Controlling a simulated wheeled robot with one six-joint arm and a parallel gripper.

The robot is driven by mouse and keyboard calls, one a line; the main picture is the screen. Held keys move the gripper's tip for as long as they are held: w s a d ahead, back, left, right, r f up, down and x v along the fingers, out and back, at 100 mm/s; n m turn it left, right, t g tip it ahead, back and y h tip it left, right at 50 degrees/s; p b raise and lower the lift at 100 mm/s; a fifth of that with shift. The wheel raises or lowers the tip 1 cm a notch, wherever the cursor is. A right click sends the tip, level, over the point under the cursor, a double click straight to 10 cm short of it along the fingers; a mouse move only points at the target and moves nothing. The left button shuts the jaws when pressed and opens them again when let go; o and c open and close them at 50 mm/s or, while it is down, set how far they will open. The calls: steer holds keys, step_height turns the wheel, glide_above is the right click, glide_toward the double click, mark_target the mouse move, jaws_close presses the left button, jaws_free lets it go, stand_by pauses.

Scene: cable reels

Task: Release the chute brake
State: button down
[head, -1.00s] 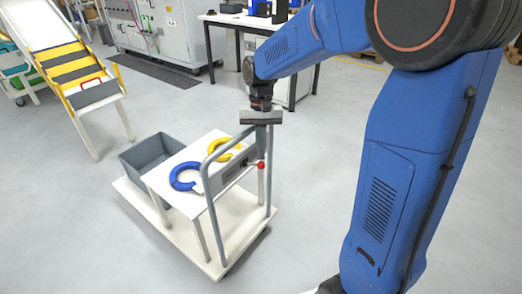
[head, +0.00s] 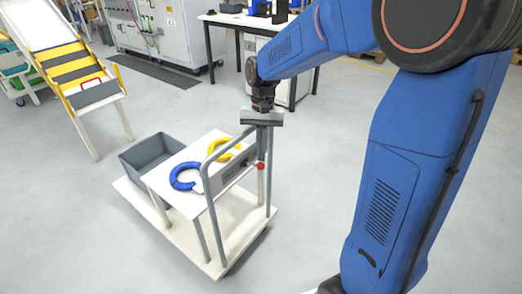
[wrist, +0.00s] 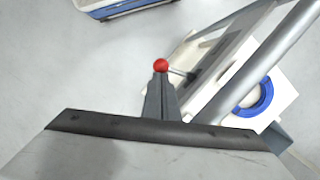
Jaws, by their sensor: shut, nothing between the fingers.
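The chute (head: 48,40) stands at the far left of the head view, a white slope with black and yellow bands at its lower end. A red handle-like bar (head: 90,84) shows on that end. A lever with a red ball knob (head: 260,166) sticks out at the handle end of a cart, and the knob also shows in the wrist view (wrist: 160,65). My gripper (head: 262,155) points down at this knob, its fingers shut and empty. In the wrist view its fingertips (wrist: 160,80) appear right by the knob; I cannot tell whether they touch.
The cart (head: 190,232) has a tubular grey handle (head: 213,190), a blue ring (head: 183,177), a yellow ring (head: 224,143) and a grey bin (head: 150,150). A table (head: 240,20) and cabinets (head: 160,30) stand behind. The floor around the cart is clear.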

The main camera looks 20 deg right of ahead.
steer(key=s+m, duration=0.1)
steer(key=m, duration=0.1)
steer(key=shift+s+a+m, duration=0.1)
steer(key=shift+s+m, duration=0.1)
steer(key=shift+m, duration=0.1)
steer(key=shift+s+a+m+t+y, duration=0.15)
steer(key=shift+s+m+y, duration=0.1)
steer(key=shift+m, duration=0.35)
steer(key=shift+s+a+m+t+y, duration=0.15)
steer(key=shift+s+m, duration=0.1)
steer(key=shift+m, duration=0.35)
steer(key=shift+w, duration=0.15)
steer(key=shift+w, duration=0.75)
steer(key=s+v, duration=0.1)
steer(key=v, duration=1.9)
steer(key=shift+d, duration=0.4)
steer(key=shift+s, duration=0.15)
